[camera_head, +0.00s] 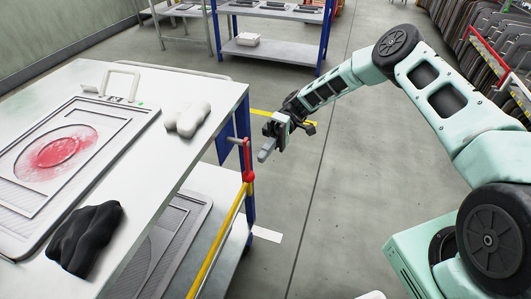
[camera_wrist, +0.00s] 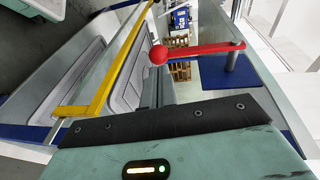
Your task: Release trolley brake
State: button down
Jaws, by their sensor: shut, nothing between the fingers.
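The trolley (camera_head: 225,85) stands at the left, with a white top and blue posts. In the wrist view the ball knob (camera_wrist: 158,54) and the red lever (camera_wrist: 205,49) lie across the upper middle, beside the yellow bar (camera_wrist: 118,62). My gripper (camera_head: 265,155) is shut and empty, a little right of the lever in the head view and apart from it.
On the trolley top are a framed panel with a red patch (camera_head: 60,152), a white cloth (camera_head: 187,118) and a black cloth (camera_head: 86,238). Panels lie on the shelf below (camera_head: 180,222). Another blue-post table (camera_head: 275,15) stands behind. The floor (camera_head: 340,215) around my gripper is clear.

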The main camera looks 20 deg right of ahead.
jog(key=v, duration=1)
jog(key=shift+r+b, duration=0.3)
jog(key=shift+b, duration=0.15)
jog(key=shift+d, duration=0.15)
